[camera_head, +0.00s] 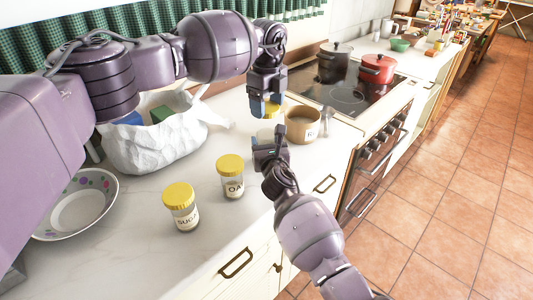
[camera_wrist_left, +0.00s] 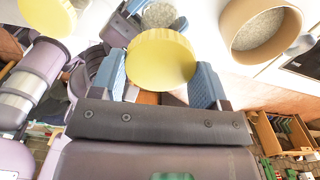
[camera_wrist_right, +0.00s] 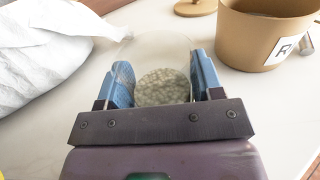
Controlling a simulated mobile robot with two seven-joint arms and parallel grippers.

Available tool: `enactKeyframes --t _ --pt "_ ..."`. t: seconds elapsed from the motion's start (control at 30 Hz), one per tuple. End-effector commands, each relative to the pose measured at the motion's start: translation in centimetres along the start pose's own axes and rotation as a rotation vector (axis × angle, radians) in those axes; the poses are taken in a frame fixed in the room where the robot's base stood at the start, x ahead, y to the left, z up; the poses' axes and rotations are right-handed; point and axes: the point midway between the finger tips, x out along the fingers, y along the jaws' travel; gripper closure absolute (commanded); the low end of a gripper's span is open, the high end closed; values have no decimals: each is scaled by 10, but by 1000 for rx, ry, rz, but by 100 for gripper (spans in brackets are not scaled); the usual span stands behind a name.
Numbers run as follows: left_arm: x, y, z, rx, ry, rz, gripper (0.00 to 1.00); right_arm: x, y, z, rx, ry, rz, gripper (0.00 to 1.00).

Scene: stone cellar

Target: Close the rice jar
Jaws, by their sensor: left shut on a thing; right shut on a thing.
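My left gripper (camera_head: 265,104) is shut on a yellow lid (camera_wrist_left: 160,60), which shows clearly between its blue fingers in the left wrist view. My right gripper (camera_head: 266,145) is shut on a clear glass jar (camera_wrist_right: 160,62) with pale grains in its lower part. The glass jar is open at the top. In the head view the lid is held just above the jar, and the two look apart. The right gripper is below the left one and partly hides the jar. Any label on this jar is hidden.
A brown open canister (camera_head: 303,125) with grains and a label starting with R stands close by on the right. Yellow-lidded sugar (camera_head: 181,207) and oat (camera_head: 231,177) jars stand nearer. A white bag (camera_head: 155,142), a bowl (camera_head: 100,190) and the stove (camera_head: 345,95) lie around.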

Motion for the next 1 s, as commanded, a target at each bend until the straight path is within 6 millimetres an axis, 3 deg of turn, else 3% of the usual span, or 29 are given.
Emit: enactKeyframes --t 0.1,0.27,0.63,1.0 --pt "0 0 0 0 0 0 57 0 0 0 -1 0 0 82" --pt "7 0 0 0 0 1 57 0 0 0 -1 0 0 82" --pt "48 0 1 -1 3 -1 57 0 0 0 -1 0 0 82" --pt "50 0 1 0 2 -1 57 0 0 0 -1 0 0 82"
